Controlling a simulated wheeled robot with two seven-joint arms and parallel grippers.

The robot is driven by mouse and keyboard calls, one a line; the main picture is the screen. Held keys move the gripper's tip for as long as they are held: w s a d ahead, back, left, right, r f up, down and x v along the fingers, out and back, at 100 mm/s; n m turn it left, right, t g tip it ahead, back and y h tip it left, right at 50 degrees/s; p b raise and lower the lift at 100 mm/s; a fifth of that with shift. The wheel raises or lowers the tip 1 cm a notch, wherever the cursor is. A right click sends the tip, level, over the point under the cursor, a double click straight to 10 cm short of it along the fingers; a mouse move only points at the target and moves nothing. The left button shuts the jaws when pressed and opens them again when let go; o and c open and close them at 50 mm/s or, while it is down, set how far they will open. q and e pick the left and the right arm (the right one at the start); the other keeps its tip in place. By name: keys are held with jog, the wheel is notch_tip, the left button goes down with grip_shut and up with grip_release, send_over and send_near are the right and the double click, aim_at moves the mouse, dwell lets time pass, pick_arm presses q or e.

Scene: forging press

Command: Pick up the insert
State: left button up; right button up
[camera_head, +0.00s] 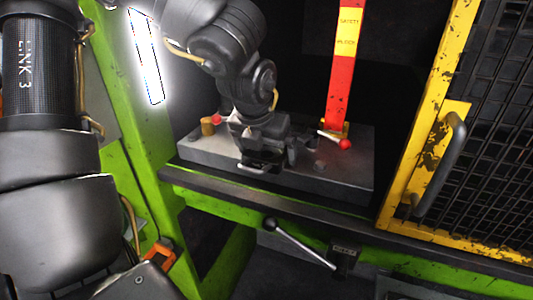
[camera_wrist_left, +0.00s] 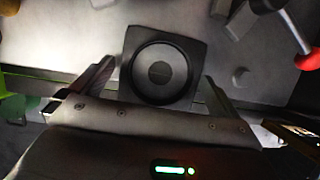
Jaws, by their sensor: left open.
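The insert (camera_wrist_left: 158,68) is a black, roughly square block with a round recess in its top, lying on the grey metal die plate (camera_head: 210,160). In the head view it is mostly hidden behind my left gripper (camera_head: 262,165). My left gripper is open over the plate. In the left wrist view its two fingers (camera_wrist_left: 157,85) stand on either side of the insert, with a visible gap on each side. My right gripper is in neither view.
A red and yellow safety block (camera_head: 343,60) stands upright at the back right of the plate. A red-knobbed lever (camera_head: 344,144) is near its foot. A yellow-framed mesh guard (camera_head: 430,130) is at right, a green press frame (camera_head: 140,130) at left. A silver lever (camera_head: 300,242) sticks out below.

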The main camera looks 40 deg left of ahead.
pick_arm(q)
jog(key=shift+s, duration=0.1)
jog(key=shift+c, duration=1.3)
jog(key=c, duration=1.7)
jog(key=shift+r, duration=0.1)
jog(key=shift+w, duration=0.2)
